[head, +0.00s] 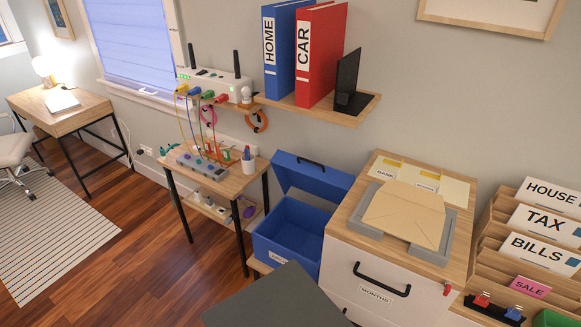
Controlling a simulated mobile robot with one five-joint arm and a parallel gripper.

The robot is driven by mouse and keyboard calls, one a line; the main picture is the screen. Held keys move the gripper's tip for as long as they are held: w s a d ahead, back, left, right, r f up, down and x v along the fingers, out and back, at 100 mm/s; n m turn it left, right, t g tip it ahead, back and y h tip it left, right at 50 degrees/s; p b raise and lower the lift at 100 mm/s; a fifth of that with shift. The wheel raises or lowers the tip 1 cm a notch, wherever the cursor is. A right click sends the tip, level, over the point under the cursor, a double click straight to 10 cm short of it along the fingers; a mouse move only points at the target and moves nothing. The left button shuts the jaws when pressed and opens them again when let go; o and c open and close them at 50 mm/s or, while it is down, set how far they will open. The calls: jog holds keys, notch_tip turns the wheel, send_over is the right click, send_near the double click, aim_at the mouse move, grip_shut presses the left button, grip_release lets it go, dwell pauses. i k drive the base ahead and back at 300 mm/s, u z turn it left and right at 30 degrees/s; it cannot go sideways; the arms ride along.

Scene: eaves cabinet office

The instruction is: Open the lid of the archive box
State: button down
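The blue archive box (274,250) stands between the small wooden table and the white cabinet. Its lid (318,185) is raised and tilted back at the rear edge, with a black handle (311,162) on it. The inside of the box shows from above and looks empty in the part I can see. A dark grey shape at the bottom of the view hides part of the box's front. My gripper is not in view.
The white cabinet (345,272) with a tray and envelopes (405,212) on top stands close on the right. The small table (231,184) with a power strip and pen cup is on the left. A shelf (320,110) with binders hangs above. Open floor (130,255) lies left.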

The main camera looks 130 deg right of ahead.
aim_at(332, 184)
jog(key=z, duration=0.1)
jog(key=k, duration=0.6)
jog(key=z, duration=0.8)
jog(key=i, duration=0.5)
jog(key=u, duration=0.05)
